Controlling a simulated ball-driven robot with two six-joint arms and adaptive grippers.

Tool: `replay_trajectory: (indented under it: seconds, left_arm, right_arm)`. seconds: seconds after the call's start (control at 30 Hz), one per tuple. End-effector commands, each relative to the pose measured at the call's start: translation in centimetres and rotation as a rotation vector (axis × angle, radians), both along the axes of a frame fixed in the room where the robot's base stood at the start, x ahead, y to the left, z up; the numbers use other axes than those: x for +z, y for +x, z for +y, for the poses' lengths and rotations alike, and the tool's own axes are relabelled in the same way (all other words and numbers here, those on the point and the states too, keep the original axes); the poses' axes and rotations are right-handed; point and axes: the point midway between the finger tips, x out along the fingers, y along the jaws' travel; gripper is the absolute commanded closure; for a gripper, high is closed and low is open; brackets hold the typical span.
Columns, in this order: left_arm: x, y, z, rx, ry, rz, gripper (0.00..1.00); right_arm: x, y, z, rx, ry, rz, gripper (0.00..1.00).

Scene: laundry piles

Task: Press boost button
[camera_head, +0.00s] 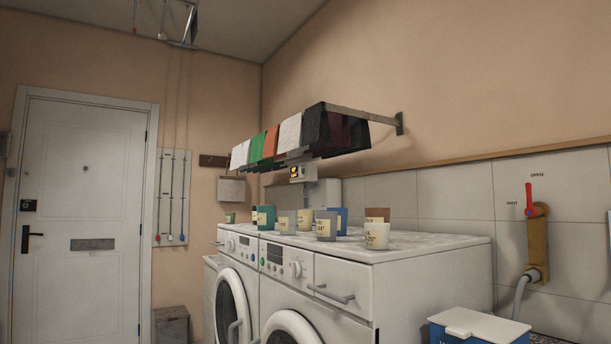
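No button with a readable "boost" label shows in this view. A small grey control box (303,173) with a lit yellow mark hangs under the wall drying rack (350,113). Two white front-loading machines stand below: the left machine (238,262) and the right machine (290,275). Their front panels carry knobs and small coloured buttons, too small to read. The right machine's panel has a dark display (275,254) and a round knob (296,269). Neither of my grippers is in view.
Several cups or candles (327,225) stand on the machines' worktop (420,243). Folded cloths (290,133) hang on the rack. A red lever (530,200) with a hose is on the right wall. A blue box with a white lid (480,325) stands front right. A white door (80,200) is at left.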

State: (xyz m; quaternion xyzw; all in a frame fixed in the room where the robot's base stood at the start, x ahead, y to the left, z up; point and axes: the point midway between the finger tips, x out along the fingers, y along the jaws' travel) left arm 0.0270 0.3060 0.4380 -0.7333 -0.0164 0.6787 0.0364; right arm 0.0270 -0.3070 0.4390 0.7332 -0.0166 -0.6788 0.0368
Motion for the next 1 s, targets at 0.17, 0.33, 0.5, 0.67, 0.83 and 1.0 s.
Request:
replay_trajectory:
  seconds: [0.17, 0.33, 0.5, 0.67, 0.83, 1.0]
  left_arm:
    - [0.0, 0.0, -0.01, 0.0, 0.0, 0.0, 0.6]
    - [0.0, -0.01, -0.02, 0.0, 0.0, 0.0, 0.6]
    - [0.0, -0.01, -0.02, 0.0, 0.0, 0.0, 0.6]
    - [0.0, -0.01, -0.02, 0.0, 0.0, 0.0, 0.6]
    - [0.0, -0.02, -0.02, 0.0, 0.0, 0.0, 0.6]
    - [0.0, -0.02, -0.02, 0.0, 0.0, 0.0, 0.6]
  right_arm:
    - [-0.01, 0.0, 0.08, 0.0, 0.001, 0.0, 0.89]
    - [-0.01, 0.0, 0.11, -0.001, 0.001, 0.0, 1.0]
    - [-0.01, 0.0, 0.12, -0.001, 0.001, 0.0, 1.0]
    - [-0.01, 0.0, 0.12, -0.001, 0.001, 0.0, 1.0]
    - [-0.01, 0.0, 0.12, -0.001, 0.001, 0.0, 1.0]
    - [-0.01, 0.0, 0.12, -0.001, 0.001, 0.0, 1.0]
